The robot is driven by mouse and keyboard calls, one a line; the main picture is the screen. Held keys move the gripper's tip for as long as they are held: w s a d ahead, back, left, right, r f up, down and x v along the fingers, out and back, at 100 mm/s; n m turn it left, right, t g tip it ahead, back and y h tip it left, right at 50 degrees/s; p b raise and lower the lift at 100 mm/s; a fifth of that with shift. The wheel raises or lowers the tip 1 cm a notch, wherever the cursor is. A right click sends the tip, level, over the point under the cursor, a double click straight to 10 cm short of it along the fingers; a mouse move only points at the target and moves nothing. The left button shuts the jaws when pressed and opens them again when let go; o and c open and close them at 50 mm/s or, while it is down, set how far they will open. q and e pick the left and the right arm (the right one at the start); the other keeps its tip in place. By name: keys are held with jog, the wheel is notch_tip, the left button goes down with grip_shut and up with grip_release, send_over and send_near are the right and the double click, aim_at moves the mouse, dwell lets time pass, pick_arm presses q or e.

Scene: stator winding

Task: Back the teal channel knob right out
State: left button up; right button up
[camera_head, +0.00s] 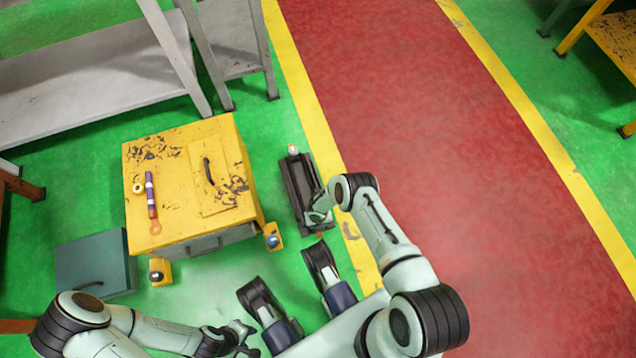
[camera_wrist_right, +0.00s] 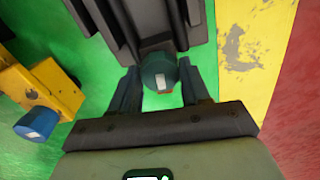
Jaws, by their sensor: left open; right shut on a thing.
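The teal channel knob (camera_wrist_right: 158,72) sits at the near end of the dark channel (camera_wrist_right: 138,22) in the right wrist view, with a pale mark on its face. My right gripper (camera_wrist_right: 158,86) has one finger on each side of the knob and is shut on it. In the head view my right gripper (camera_head: 318,220) is at the near end of the dark channel (camera_head: 299,190) and hides the knob there. My left gripper (camera_head: 242,338) is open and empty, low in the head view, away from the channel.
A yellow cabinet (camera_head: 185,150) with a purple-and-orange tool (camera_head: 151,195) on top stands left of the channel. A blue knob (camera_head: 272,241) on a yellow bracket and a dark knob (camera_head: 157,276) are at its front. A grey-teal box (camera_head: 95,265) lies left. The red walkway (camera_head: 420,110) is clear.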

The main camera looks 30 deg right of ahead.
jog(key=shift+f+n, duration=0.1)
jog(key=shift+n, duration=0.5)
jog(key=o, duration=1)
jog(key=shift+o, duration=0.2)
pick_arm(q)
jog(key=w+d+r+t+p, duration=0.1)
jog(key=w+r+t+p, duration=0.2)
jog(key=w, duration=0.7)
notch_tip(320, 180, up, 4)
jog(key=shift+w+d+f+m+t+p, duration=0.15)
jog(key=shift+m+t+p, duration=0.25)
jog(key=shift+p, duration=0.75)
pick_arm(e)
notch_tip(320, 180, up, 13)
jog(key=shift+r, duration=0.2)
